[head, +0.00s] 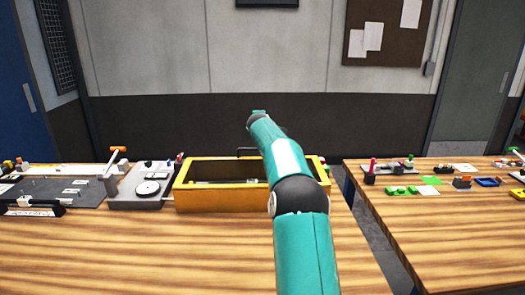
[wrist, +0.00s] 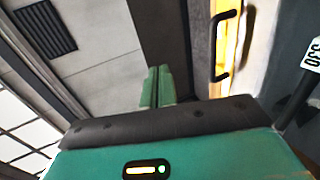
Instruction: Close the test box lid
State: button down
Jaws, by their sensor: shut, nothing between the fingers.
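The yellow test box (head: 220,201) stands on the wooden bench, open, with its inside showing. A black handle (head: 248,152) sticks up at its far edge; the lid seems to be raised there, but its angle is hard to tell. The wrist view shows the black handle (wrist: 224,46) on a yellow strip, upper right. My gripper (wrist: 157,87) is in the wrist view with its teal fingers together and empty, left of the handle and apart from it. In the head view my gripper (head: 258,112) is above and beyond the box, and my arm hides the box's right part.
A second bench (head: 450,220) with small parts lies right, across a gap. The near bench top is clear.

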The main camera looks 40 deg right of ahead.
jog(key=shift+g, duration=0.3)
jog(key=w+d+f, duration=0.1)
jog(key=f, duration=0.1)
jog(key=w+f, duration=0.1)
jog(key=f, duration=0.2)
jog(key=w+d+f, duration=0.1)
jog(key=w+f, duration=0.1)
jog(key=shift+d+f, duration=0.3)
jog(key=shift+w+d+f, duration=0.15)
jog(key=shift+f, duration=0.25)
jog(key=shift+w+d+f, duration=0.1)
jog(key=shift+w+f, duration=0.05)
jog(key=shift+f, duration=0.25)
jog(key=shift+a+r, duration=0.1)
jog(key=shift+s+a+r, duration=0.3)
jog(key=shift+s+a, duration=0.05)
jog(key=shift+s+a+r, duration=0.2)
jog(key=shift+s+a, duration=0.1)
jog(key=shift+s, duration=0.35)
jog(key=v, duration=1.1)
jog(key=shift+s, duration=0.15)
